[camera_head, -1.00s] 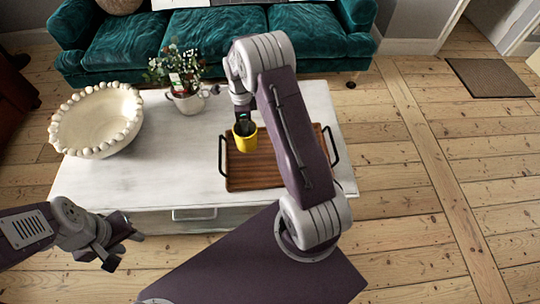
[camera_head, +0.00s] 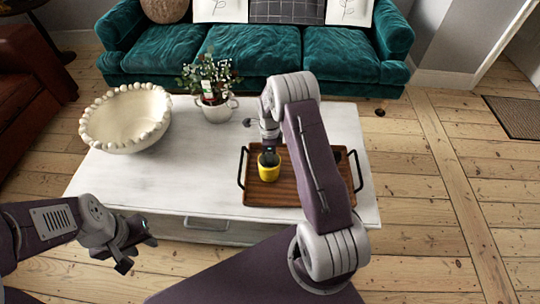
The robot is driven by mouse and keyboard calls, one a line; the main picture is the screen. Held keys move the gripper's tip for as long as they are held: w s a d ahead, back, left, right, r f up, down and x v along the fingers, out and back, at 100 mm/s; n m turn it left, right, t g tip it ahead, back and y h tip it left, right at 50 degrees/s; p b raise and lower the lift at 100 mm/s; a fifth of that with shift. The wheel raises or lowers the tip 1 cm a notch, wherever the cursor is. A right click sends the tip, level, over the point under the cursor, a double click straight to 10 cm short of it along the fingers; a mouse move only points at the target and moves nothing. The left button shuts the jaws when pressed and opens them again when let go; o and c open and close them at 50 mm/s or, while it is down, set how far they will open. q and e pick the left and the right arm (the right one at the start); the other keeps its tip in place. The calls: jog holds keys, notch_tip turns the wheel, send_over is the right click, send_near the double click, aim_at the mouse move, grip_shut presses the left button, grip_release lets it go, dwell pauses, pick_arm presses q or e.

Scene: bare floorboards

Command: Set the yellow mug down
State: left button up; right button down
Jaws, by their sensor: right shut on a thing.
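The yellow mug (camera_head: 269,172) is over the left part of a brown wooden tray (camera_head: 285,196) on the white table. My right gripper (camera_head: 269,157) comes down from above and is shut on the mug's upper part, hiding some of its rim. The mug looks upright. I cannot tell whether its base touches the tray. My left gripper (camera_head: 139,254) is at the lower left, in front of the table, with its fingers apart and nothing between them.
The white table (camera_head: 180,180) also bears a large cream bowl (camera_head: 125,119) with a beaded rim and a potted plant (camera_head: 217,108). The tray has dark handles at both ends. My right arm hides part of its right side. A teal sofa (camera_head: 250,50) stands behind.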

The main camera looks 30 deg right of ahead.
jog(key=c, duration=0.8)
grip_release()
jog(key=shift+o, duration=0.2)
